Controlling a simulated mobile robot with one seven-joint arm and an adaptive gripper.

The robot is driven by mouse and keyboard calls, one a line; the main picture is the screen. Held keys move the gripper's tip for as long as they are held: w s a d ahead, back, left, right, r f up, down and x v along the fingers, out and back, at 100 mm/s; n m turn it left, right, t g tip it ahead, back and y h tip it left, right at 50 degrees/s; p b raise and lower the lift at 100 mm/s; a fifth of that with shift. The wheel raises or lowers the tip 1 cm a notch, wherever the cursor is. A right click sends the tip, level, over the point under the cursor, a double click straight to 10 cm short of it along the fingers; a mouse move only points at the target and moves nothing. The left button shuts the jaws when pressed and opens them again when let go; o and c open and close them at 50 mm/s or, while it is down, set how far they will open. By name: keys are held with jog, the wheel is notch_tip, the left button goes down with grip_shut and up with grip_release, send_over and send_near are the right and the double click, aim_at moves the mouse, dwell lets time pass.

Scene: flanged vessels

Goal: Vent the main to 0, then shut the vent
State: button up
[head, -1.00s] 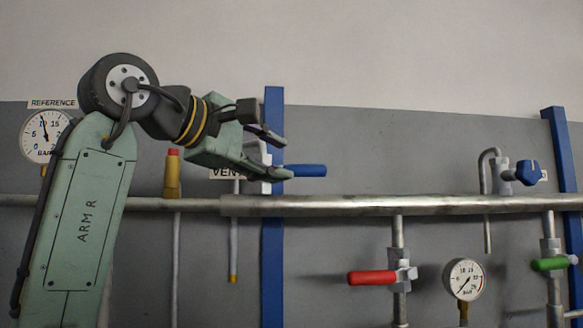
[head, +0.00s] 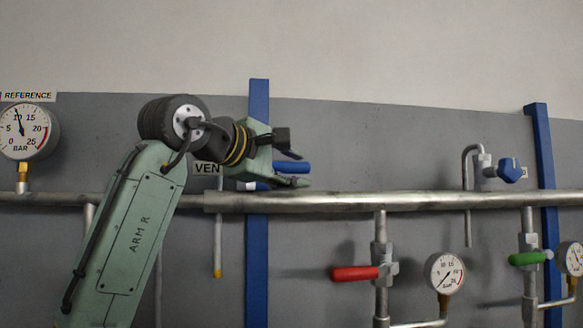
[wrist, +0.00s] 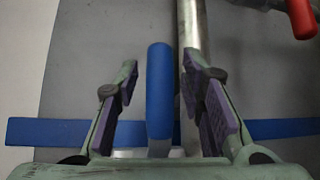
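The vent valve's blue lever (head: 292,167) lies level, pointing right along the main pipe (head: 400,201), beside the partly hidden VENT label (head: 206,168). My gripper (head: 297,168) is open around the lever. In the wrist view the lever (wrist: 159,92) stands between the two purple-padded fingers of my gripper (wrist: 160,92), with a gap on both sides. The valve body is mostly hidden behind my gripper. The reference gauge (head: 24,131) at far left has its needle near 10. A smaller gauge (head: 445,272) hangs below the main; its needle is hard to read.
A red lever (head: 355,273), a green lever (head: 526,258) and a blue knob (head: 510,170) sit to the right. Blue posts (head: 258,265) stand against the grey wall panel. The main pipe runs close to my lower finger.

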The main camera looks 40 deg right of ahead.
grip_shut()
dwell(0.6)
